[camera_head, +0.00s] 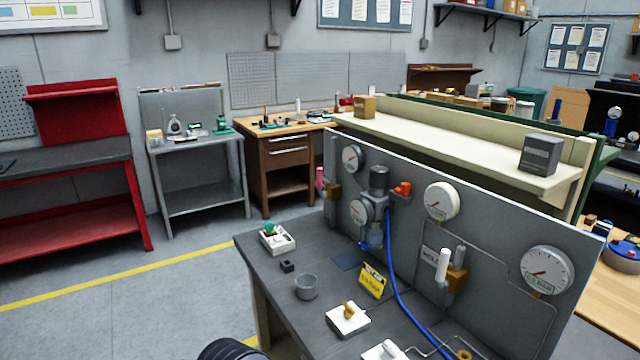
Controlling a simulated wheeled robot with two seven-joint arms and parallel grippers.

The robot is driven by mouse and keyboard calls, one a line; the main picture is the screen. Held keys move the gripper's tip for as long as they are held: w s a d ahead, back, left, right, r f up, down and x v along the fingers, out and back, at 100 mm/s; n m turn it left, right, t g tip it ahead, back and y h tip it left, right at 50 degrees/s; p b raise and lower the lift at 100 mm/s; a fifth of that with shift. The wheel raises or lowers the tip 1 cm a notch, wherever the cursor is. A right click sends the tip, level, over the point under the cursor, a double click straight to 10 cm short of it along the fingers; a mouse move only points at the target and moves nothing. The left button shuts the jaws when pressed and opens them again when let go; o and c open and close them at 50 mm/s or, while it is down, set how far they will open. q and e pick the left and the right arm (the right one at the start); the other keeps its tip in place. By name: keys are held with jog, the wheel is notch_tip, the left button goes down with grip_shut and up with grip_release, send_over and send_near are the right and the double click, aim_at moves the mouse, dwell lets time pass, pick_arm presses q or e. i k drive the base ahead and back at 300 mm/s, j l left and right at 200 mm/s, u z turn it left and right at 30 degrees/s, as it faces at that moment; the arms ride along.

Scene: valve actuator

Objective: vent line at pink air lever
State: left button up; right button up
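A grey upright panel (480,225) stands on a dark bench (330,285) and carries several gauges. A brass valve (333,192) sits at the panel's left edge. A small pink piece (320,178) shows beside it, partly hidden; I cannot tell if it is the air lever. A brass valve with a white handle (443,265) is on the panel's right half, its handle roughly upright. A red-orange fitting (401,188) sits right of the grey regulator (377,210). A blue hose (393,270) runs down from there. Neither gripper shows.
A yellow tag (372,281), a grey cup (306,287), a white block with a brass piece (348,318) and a white box with a green knob (277,239) stand on the bench. A dark rounded part, apparently mine, shows at the bottom edge. Floor at left is clear.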

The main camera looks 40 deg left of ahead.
aim_at(319, 170)
jog(key=i+j, duration=0.1)
jog(key=j, duration=0.7)
jog(key=i+j, duration=0.1)
jog(key=j, duration=0.75)
jog(key=i+j, duration=0.1)
jog(key=j, duration=1.55)
jog(key=i+j, duration=0.15)
jog(key=j, duration=0.65)
jog(key=i+j, duration=0.1)
jog(key=j, duration=0.75)
jog(key=z, duration=0.05)
